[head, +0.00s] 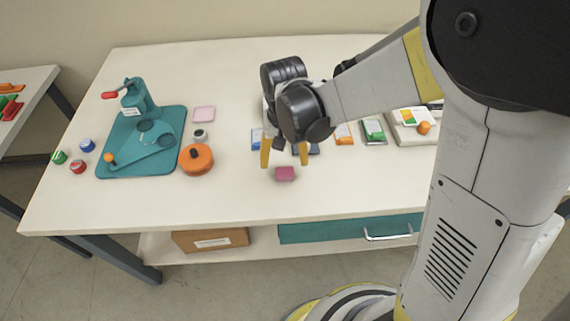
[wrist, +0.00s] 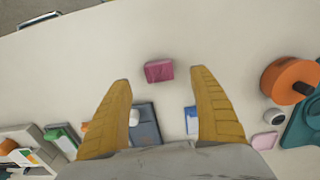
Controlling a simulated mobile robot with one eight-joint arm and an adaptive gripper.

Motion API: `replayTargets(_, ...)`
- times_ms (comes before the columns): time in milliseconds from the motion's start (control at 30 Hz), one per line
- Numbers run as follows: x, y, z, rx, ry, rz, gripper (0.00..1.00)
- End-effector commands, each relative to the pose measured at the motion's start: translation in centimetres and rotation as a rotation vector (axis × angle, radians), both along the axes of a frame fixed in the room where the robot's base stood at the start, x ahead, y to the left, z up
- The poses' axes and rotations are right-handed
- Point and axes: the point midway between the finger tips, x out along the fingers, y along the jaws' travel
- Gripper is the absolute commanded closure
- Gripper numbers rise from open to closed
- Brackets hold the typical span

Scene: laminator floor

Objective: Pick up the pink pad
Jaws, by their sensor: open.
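A small dark pink block-like pad (head: 285,174) lies on the white table near its front edge. It also shows in the wrist view (wrist: 159,71), just beyond the fingertips and roughly centred between them. A flatter, pale pink square (head: 204,114) lies further left beside the teal press, and at the right in the wrist view (wrist: 264,140). My gripper (head: 284,159) is open and empty, with its yellow fingers pointing down above the table behind the dark pink pad. The fingers (wrist: 161,80) stand wide apart in the wrist view and seem not to touch the pad.
The teal press (head: 140,145) and an orange round container (head: 196,159) stand to the left. Several coloured pads on small trays (head: 374,130) lie behind and right of my gripper. The white table (head: 235,205) is clear around the dark pink pad and along the front.

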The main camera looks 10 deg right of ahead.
Motion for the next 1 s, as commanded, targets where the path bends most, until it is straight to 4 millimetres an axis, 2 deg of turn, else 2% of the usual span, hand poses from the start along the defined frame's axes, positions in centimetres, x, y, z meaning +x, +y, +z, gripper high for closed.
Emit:
replayTargets(33, 0.0, 0.0, -0.9, 0.0, 0.0, 0.0, 0.28)
replayTargets(267, 0.0, -0.1, -2.4, 0.0, -0.001, 0.0, 0.28)
replayTargets(533, 0.0, -0.1, -6.5, 0.0, -0.001, 0.0, 0.28)
replayTargets(767, 0.0, -0.1, -6.6, 0.0, -0.001, 0.0, 0.28)
replayTargets(800, 0.0, -0.1, -6.6, 0.0, -0.001, 0.0, 0.33)
replayTargets(933, 0.0, -0.1, -6.6, 0.0, -0.001, 0.0, 0.73)
replayTargets(1000, 0.0, -0.1, -6.6, 0.0, -0.001, 0.0, 0.75)
